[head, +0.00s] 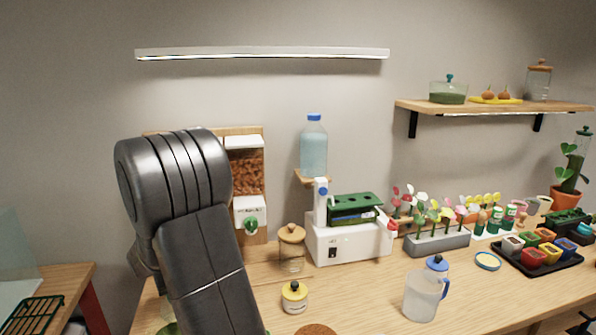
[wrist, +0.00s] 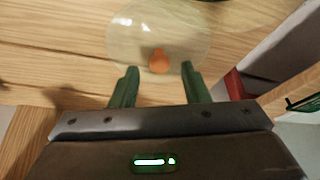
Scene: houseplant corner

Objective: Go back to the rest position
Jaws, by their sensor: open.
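My gripper (wrist: 159,70) shows in the wrist view with its two green fingers apart and nothing gripped between them. A clear, round, dome-like cover (wrist: 185,30) with an orange knob (wrist: 159,61) is just ahead of the fingertips, over the wooden tabletop. The knob appears between the fingers in the picture; I cannot tell how far below them it is. In the head view my dark arm fills the left front and the gripper is hidden.
A shelf (head: 490,107) hangs at upper right.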

